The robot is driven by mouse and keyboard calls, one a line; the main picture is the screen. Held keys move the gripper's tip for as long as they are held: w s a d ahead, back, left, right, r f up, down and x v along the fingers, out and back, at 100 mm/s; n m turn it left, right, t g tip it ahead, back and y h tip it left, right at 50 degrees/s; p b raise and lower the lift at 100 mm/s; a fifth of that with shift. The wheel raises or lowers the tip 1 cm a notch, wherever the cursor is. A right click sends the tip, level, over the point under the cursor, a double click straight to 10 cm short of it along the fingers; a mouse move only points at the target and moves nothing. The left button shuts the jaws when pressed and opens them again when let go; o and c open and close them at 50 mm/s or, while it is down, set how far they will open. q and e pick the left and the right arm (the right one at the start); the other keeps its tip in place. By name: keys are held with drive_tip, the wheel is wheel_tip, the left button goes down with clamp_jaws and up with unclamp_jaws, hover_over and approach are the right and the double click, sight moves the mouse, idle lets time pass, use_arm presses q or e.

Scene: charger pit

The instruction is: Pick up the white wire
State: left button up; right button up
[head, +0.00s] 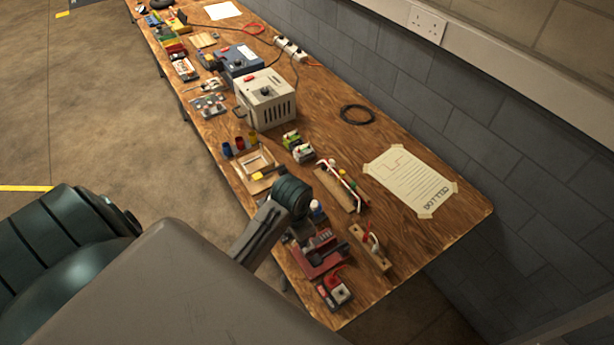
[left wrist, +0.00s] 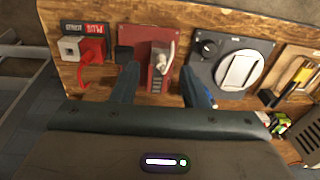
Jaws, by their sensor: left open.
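In the left wrist view a white looped piece that looks like wire (left wrist: 163,63) lies against a red block (left wrist: 157,84). My left gripper (left wrist: 160,70) is open, with one finger on each side of the red block in the picture and nothing held between them. In the head view a red and white length of wire (head: 347,184) lies along a wooden strip. I cannot tell which of these pieces is the white wire. My right gripper does not show.
A red plug (left wrist: 92,50) with a red lead sits left of the red block. A dark panel (left wrist: 207,72) with a knob and white pad lies to the right.

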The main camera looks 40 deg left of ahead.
use_arm(q)
drive_tip(key=shift+m+g, duration=0.4)
drive_tip(key=w+f, duration=0.2)
drive_tip(key=w+f+p, duration=0.1)
drive_tip(key=f, duration=0.1)
drive_tip(key=shift+w+a+f, duration=0.1)
drive_tip(key=shift+w+f, duration=0.25)
drive_tip(key=shift+w+f+p, duration=0.1)
drive_tip(key=shift+f+p, duration=0.5)
drive_tip(key=f, duration=0.1)
drive_tip(key=f+p, duration=0.1)
drive_tip(key=f, duration=0.1)
drive_tip(key=shift+w+d+f, duration=0.1)
drive_tip(key=shift+d, duration=0.25)
drive_tip(key=shift+f, duration=0.6)
clamp_jaws()
